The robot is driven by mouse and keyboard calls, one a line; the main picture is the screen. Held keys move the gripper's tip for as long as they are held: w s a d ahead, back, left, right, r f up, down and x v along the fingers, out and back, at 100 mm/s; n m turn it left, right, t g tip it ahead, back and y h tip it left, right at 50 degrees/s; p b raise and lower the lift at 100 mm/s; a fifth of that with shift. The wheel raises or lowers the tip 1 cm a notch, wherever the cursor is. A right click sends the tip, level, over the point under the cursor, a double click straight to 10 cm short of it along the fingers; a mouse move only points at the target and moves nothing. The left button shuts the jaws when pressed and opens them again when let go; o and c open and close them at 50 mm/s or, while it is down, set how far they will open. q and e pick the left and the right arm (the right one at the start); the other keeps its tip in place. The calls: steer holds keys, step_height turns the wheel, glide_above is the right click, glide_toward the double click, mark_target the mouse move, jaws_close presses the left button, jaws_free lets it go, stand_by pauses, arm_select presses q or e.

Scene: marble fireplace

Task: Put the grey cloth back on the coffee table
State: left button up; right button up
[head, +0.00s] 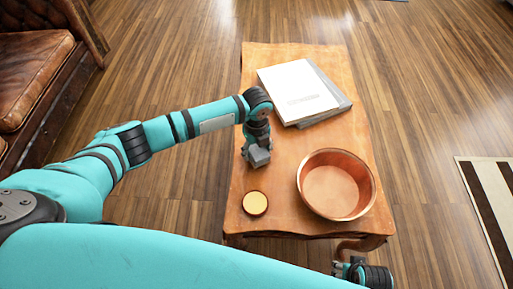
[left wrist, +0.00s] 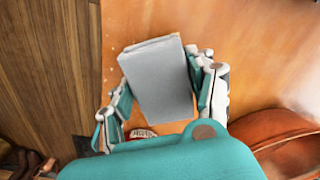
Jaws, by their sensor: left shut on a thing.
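The coffee table (head: 235,205) is a narrow orange-brown wooden table in the middle of the head view. The grey cloth (head: 257,158) shows as a small folded block at the end of my left arm, over the table's left side. In the left wrist view the cloth (left wrist: 158,82) lies between the fingers, tilted, with the orange tabletop behind it. My left gripper (head: 256,148) is shut on the cloth. I cannot tell whether the cloth touches the tabletop. My right gripper (head: 358,270) is low at the table's near right corner, partly hidden; its fingers are unclear.
A copper bowl (head: 336,185) stands at the table's near right. A small round yellow-topped tin (head: 255,203) is nearer, below the cloth in the picture. A white book (head: 297,90) lies on a grey one (head: 335,97) at the back. A leather sofa (head: 30,75) is left.

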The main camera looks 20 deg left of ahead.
arm_select(q)
steer(key=shift+f, duration=0.2)
arm_select(e)
steer(key=shift+w+r, duration=0.1)
steer(key=shift+r, duration=0.25)
arm_select(q)
steer(key=o, duration=1.1)
step_height(320, 180, up, 12)
steer(key=shift+r, duration=0.1)
